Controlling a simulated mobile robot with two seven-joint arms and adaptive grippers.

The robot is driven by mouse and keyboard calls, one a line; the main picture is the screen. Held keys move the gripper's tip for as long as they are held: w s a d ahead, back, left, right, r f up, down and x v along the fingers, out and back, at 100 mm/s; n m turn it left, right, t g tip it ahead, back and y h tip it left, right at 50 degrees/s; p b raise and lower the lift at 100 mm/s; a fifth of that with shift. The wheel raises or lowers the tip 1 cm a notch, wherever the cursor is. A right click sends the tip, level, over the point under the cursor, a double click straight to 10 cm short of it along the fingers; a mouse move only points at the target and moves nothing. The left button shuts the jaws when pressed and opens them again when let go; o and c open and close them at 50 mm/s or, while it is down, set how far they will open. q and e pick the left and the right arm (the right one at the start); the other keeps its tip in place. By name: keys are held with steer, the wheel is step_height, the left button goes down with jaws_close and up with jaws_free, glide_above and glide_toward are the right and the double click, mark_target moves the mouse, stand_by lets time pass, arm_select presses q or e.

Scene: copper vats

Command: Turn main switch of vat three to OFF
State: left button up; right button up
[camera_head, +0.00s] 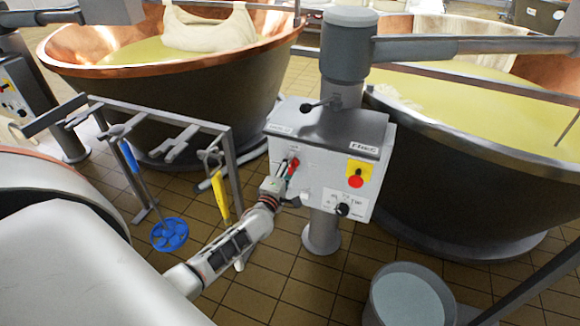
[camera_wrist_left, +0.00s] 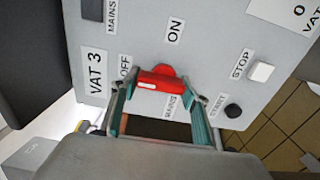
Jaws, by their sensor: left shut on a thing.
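The grey control box of vat three (camera_head: 325,150) stands on a column between two copper vats. Its face fills the left wrist view, with the labels VAT 3, OFF, ON and MAINS. The red main switch (camera_wrist_left: 160,83) has its bar lying across that view, with a white mark at its left end, on the side of the OFF label (camera_wrist_left: 125,67). The ON label (camera_wrist_left: 174,32) is above it. My left gripper (camera_head: 284,178) is at the box's left part. Its fingers (camera_wrist_left: 160,92) are shut on the switch's sides. My right gripper is not in view.
A yellow plate with a red button (camera_head: 356,181) and a black knob (camera_head: 342,209) sit right of the switch. A metal rack (camera_head: 160,115) with blue and yellow tools stands left. A bucket (camera_head: 408,296) stands front right. Tiled floor lies between.

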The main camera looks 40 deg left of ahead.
arm_select(q)
steer(key=o, duration=1.1)
steer(key=shift+s, duration=0.1)
steer(key=shift+s+d+f, duration=0.1)
steer(key=shift+s+d, duration=0.05)
steer(key=shift+s, duration=0.25)
steer(key=v, duration=1.1)
